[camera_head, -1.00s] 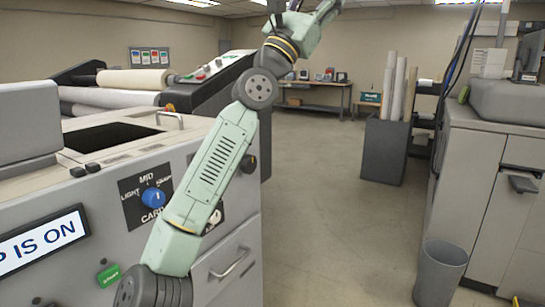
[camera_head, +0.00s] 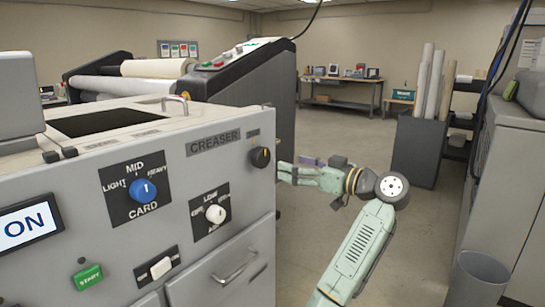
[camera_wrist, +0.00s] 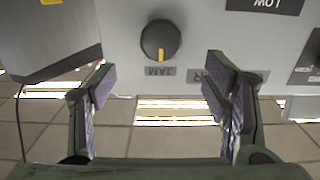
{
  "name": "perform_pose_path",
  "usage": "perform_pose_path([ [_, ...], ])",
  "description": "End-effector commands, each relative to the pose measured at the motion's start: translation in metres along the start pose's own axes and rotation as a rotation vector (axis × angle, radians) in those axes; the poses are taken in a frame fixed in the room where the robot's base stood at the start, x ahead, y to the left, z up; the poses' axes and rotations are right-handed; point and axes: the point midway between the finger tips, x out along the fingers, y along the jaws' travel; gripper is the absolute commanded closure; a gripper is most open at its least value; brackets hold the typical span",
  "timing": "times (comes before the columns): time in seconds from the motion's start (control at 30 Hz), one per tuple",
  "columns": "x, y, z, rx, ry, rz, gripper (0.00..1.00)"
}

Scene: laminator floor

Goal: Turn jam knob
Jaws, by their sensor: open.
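The jam knob (camera_head: 260,157) is a round black knob with a yellow mark, at the right end of the grey creaser panel in the head view. In the wrist view the jam knob (camera_wrist: 161,41) sits above its JAM label, its yellow mark at the label side. My gripper (camera_wrist: 158,78) is open, its two purple-padded fingers spread on either side below the knob. The fingers appear apart from the knob. In the head view my arm reaches in from the right, and the gripper's fingertips are partly hidden behind the machine's edge.
The panel also holds a blue card knob (camera_head: 143,190), a white knob (camera_head: 215,214), a white switch (camera_head: 160,268) and a green start button (camera_head: 88,277). A grey bin (camera_head: 478,280) stands at right. The floor between the machines is open.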

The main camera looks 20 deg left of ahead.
Motion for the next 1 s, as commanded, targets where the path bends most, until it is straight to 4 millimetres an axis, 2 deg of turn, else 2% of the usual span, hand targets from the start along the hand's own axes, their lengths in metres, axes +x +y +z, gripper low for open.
perform_pose_path([
  [0.3, 0.059, -0.002, -0.005, 0.005, 0.002, -0.005, 0.3],
  [0.5, 0.088, -0.001, -0.004, 0.004, 0.003, -0.002, 0.3],
  [0.7, 0.101, 0.0, -0.003, 0.004, 0.004, 0.0, 0.3],
  [0.97, 0.102, 0.0, -0.002, 0.003, 0.004, 0.001, 0.3],
  [1.0, 0.102, 0.0, -0.002, 0.003, 0.004, 0.0, 0.33],
])
